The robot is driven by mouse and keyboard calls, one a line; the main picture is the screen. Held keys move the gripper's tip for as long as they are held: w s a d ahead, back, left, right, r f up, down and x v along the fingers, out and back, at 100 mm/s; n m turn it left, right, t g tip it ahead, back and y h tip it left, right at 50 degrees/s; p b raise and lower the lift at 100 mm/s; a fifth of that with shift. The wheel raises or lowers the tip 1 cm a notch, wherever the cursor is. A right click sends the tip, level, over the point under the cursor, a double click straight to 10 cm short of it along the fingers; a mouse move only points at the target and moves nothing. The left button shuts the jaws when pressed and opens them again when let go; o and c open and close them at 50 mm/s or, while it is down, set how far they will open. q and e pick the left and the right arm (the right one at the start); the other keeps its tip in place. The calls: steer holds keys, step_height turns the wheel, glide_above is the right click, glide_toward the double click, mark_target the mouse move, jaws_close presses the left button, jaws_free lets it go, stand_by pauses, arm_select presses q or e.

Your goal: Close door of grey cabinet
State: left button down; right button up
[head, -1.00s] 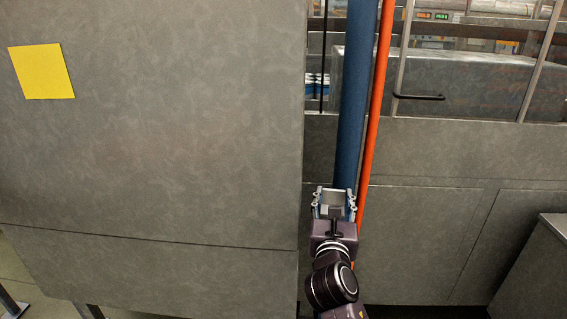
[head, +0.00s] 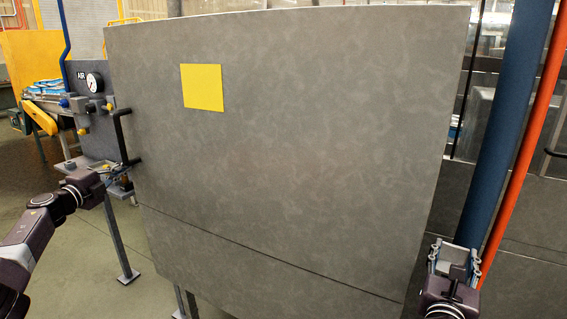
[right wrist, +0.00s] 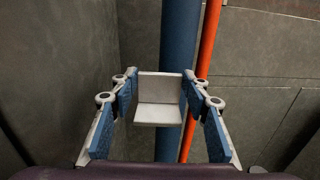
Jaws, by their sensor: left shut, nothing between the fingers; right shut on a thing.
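The large grey cabinet door (head: 300,150) fills the middle of the head view, standing open with a yellow square (head: 202,87) on it. Its black bar handle (head: 120,138) is at the left edge. My left gripper (head: 113,172) is shut and empty beside the handle's lower end; I cannot tell whether they touch. My right gripper (head: 455,252) is at lower right, past the door's right edge. It is shut on a light grey bracket-like piece, which shows between its fingers in the right wrist view (right wrist: 159,98). Grey cabinet panels (right wrist: 262,100) show behind it.
A blue pipe (head: 502,130) and an orange pipe (head: 530,140) stand upright at the right, behind my right gripper. At the left are a pressure gauge (head: 94,82) on a dark panel and an orange machine. Green floor (head: 75,245) is open at lower left.

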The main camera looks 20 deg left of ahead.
steer(key=shift+w+d+f, duration=0.1)
steer(key=shift+w+f, duration=0.05)
steer(key=shift+w, duration=0.3)
steer(key=shift+d+f, duration=0.1)
steer(key=shift+d, duration=0.2)
steer(key=shift+s, duration=0.1)
steer(key=shift+a, duration=0.15)
arm_select(q)
steer(key=s, duration=1.2)
steer(key=shift+d, duration=0.35)
